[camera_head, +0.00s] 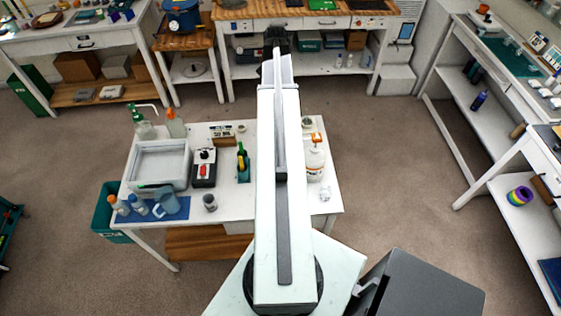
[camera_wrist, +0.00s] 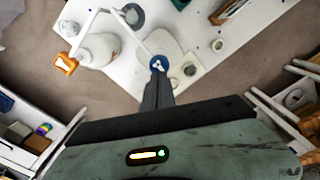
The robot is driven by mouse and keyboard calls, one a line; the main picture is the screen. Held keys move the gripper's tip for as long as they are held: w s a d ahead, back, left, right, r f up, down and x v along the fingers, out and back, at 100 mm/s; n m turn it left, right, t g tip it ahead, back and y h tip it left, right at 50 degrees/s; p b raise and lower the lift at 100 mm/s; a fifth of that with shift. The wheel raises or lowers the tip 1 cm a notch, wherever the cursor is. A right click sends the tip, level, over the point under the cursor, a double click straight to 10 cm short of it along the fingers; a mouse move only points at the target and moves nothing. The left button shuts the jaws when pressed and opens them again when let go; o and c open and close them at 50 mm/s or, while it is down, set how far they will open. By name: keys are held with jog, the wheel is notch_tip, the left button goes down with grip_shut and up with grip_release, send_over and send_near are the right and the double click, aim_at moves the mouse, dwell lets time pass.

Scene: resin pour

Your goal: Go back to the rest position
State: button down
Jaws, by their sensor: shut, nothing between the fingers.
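My arm stretches straight out over the white worktable, away from my body, in the head view. My gripper (camera_head: 275,45) is a small dark shape at its far end, in line with the back bench. In the wrist view my gripper (camera_wrist: 158,78) is shut, its dark fingers together and pointing at the white tabletop. A small blue round thing (camera_wrist: 158,62) shows at the fingertips; nothing is held, and I cannot tell its height below them. My arm hides the middle strip of the worktable in the head view.
The white worktable (camera_head: 225,213) bears a white tray (camera_head: 158,165), a black-and-red device (camera_head: 204,168) and several bottles. An orange-topped white jug (camera_head: 315,160) stands right of my arm; it also shows in the wrist view (camera_wrist: 98,50). Open floor lies right, before shelves.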

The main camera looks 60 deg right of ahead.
jog(key=shift+r, duration=0.65)
jog(key=w+a+f+n+b, duration=0.2)
jog(key=w+a+f+b, duration=0.15)
jog(key=w+a, duration=0.5)
jog(key=w+a+f+n+b, duration=0.25)
jog(key=w+a+f, duration=0.2)
jog(key=a, duration=0.65)
jog(key=w+a+f+n+b, duration=0.2)
jog(key=w+a+f+b, duration=0.15)
jog(key=w+a, duration=0.55)
jog(key=a+f+n+b, duration=0.2)
jog(key=a+b, duration=0.1)
jog(key=a, duration=0.7)
jog(key=a+f+n+b, duration=0.3)
jog(key=a, duration=0.8)
jog(key=s+a+n+b, duration=0.1)
jog(key=s+a+n, duration=0.4)
jog(key=a, duration=0.3)
jog(key=shift+s+a+f+b, duration=0.3)
jog(key=shift+s+f, duration=0.1)
jog(key=shift+s, duration=0.4)
